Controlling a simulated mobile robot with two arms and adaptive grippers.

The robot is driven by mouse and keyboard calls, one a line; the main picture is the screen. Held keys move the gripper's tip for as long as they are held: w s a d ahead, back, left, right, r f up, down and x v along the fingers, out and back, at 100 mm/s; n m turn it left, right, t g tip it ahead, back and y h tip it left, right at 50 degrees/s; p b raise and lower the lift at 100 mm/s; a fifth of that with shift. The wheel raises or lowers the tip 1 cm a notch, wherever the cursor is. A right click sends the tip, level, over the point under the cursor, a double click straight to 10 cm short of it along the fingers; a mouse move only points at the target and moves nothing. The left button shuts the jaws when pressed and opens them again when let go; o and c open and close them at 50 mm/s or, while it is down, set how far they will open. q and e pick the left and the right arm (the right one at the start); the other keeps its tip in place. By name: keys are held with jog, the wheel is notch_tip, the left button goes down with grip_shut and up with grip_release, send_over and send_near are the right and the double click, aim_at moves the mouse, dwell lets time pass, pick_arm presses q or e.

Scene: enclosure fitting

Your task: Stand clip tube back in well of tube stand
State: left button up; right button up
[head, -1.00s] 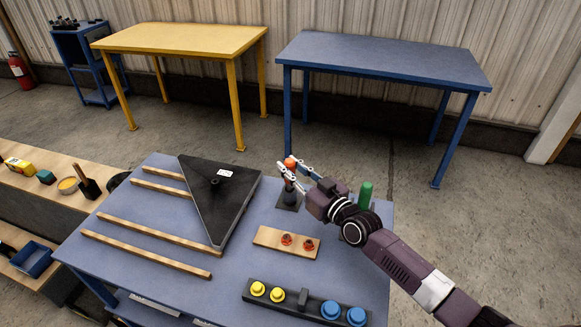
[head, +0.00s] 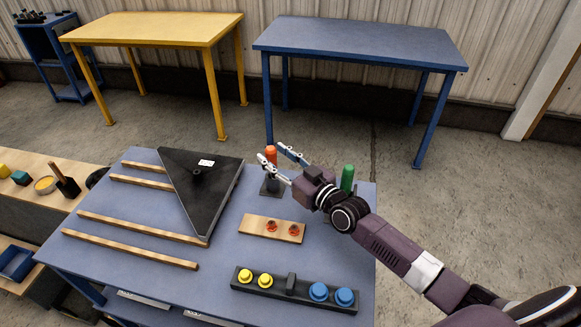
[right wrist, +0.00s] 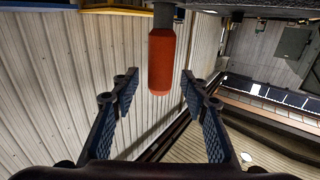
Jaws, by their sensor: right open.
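The clip tube, with an orange upper part (head: 271,155) and a grey lower part, stands upright in the black tube stand (head: 270,187) at the back right of the blue worktable. My right gripper (head: 271,151) is open, with its fingertips on either side of the orange part. In the right wrist view, the orange end (right wrist: 161,62) hangs from the top of the picture between and beyond the two open fingers (right wrist: 159,73), with a gap on each side. The tube's bottom in the well is too small to see clearly. My left gripper is not in view.
A green cylinder (head: 347,177) stands close behind my right wrist. On the table are a wooden board (head: 259,225) with two red pieces, a black strip (head: 274,289) with yellow and blue knobs, a black triangular panel (head: 195,205) and wooden bars (head: 130,256).

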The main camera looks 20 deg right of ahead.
jog(key=v, duration=1)
jog(key=shift+s, duration=0.3)
jog(key=shift+d, duration=0.15)
